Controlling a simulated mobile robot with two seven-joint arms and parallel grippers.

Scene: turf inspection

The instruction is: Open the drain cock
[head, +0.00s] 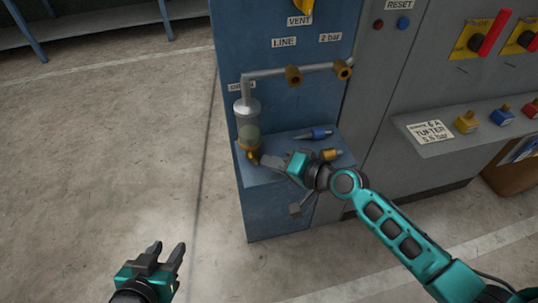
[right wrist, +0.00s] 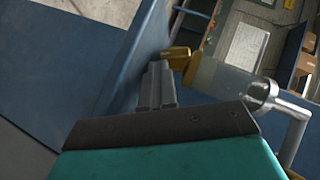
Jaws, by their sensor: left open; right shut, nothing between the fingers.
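The drain cock (head: 253,157) is a small yellow piece at the bottom of the clear filter bowl (head: 247,131) on the blue cabinet. My right gripper (head: 268,161) is shut and empty, its fingertips close to the cock from the right. In the right wrist view the shut fingers (right wrist: 157,85) point towards the yellow cock (right wrist: 178,54), which sits at the end of the clear bowl (right wrist: 220,78). I cannot tell whether they touch. My left gripper (head: 170,256) is open and empty above the floor at lower left.
A grey pipe (head: 290,72) with brass fittings runs above the bowl. A blue fitting (head: 313,134) and a yellow one (head: 332,154) lie on the blue shelf (head: 284,142). A grey panel with a sign (head: 430,131) stands at right.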

